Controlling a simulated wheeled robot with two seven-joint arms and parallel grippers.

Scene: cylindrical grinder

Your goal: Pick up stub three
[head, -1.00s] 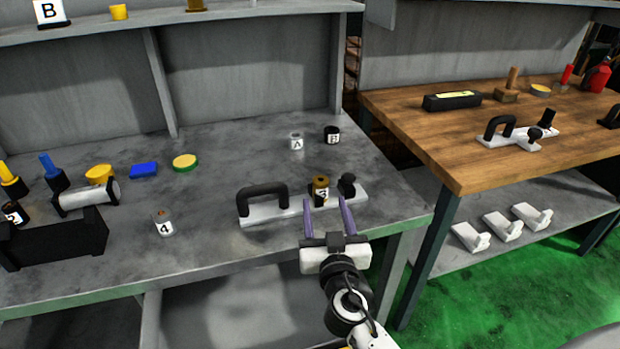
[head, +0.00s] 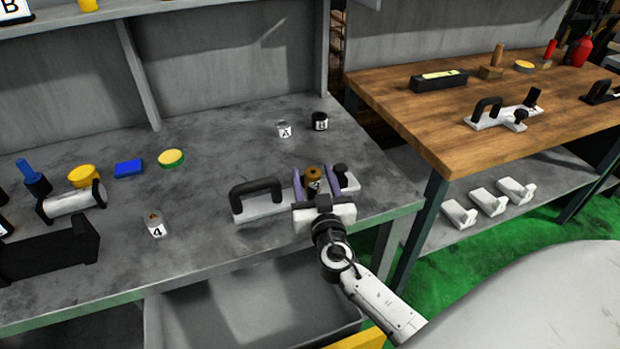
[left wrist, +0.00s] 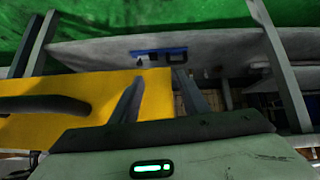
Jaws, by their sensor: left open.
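Stub three (head: 313,174), a short dark cylinder with a brown-gold top and a white number label, stands upright at the pale fixture with a black handle (head: 262,204), between that handle and a black knob. My right gripper (head: 315,184) is open, with its purple fingers one on each side of the stub. A gap shows beside the right finger; contact at the left finger is unclear. The palm hides the stub's lower part. My left gripper (left wrist: 158,88) is open and empty in the left wrist view, away from the stub; the head view does not show it.
Stub four (head: 155,226) stands to the left on the grey bench (head: 200,265). Cups A (head: 284,130) and B (head: 320,122) stand behind. A wooden table (head: 400,105) is at right. A yellow panel (left wrist: 110,105) lies close by my left gripper.

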